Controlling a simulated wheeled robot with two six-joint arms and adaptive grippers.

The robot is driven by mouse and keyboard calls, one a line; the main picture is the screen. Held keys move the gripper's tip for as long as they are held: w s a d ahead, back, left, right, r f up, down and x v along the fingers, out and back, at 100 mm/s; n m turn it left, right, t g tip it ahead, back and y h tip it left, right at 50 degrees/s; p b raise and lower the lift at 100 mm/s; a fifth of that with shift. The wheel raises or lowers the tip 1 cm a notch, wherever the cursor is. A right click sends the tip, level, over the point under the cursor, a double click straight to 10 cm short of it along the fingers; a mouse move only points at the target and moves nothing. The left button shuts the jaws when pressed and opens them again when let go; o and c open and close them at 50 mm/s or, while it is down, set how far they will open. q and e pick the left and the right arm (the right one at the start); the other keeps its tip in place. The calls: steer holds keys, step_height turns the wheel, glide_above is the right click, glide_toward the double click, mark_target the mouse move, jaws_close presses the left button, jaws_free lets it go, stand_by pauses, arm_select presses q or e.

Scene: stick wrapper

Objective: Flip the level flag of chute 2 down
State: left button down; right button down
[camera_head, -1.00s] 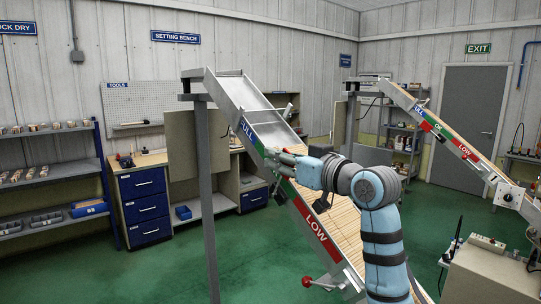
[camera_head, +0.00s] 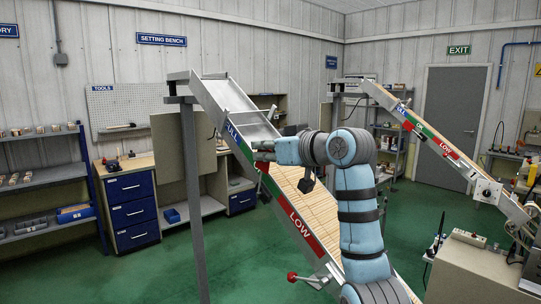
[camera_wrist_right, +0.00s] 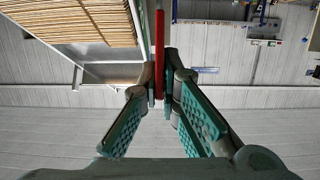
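The near sloping chute (camera_head: 300,190) holds light sticks and has a side strip marked blue FULL, green, and red LOW; I can read no chute number on it. My right gripper (camera_head: 258,151) is at the upper part of this strip, near the blue and green marks. In the right wrist view, a thin red bar, apparently the level flag (camera_wrist_right: 160,45), stands edge-on between the close fingertips of my right gripper (camera_wrist_right: 161,90). The fingers look shut on it, though contact is hard to see. In the head view the flag is mostly hidden. My left gripper is out of view.
A lever with a red knob (camera_head: 292,276) sticks out at the near chute's lower end. A grey post (camera_head: 193,200) supports its upper end. A second similar chute (camera_head: 430,135) stands behind to the right. A cabinet (camera_head: 475,268) is at lower right.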

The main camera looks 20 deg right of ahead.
steer(key=w+g, duration=0.1)
steer(key=w+a+g, duration=0.1)
steer(key=shift+w+a+g+h, duration=0.1)
steer(key=shift+w+g+h, duration=0.2)
steer(key=shift+g+h, duration=0.1)
steer(key=shift+w+f, duration=0.25)
steer(key=shift+f, duration=0.05)
steer(key=c, duration=1.8)
jaws_free()
steer(key=shift+w+a, duration=0.1)
steer(key=shift+r, duration=0.1)
steer(key=v, duration=1.2)
steer(key=shift+r, duration=0.2)
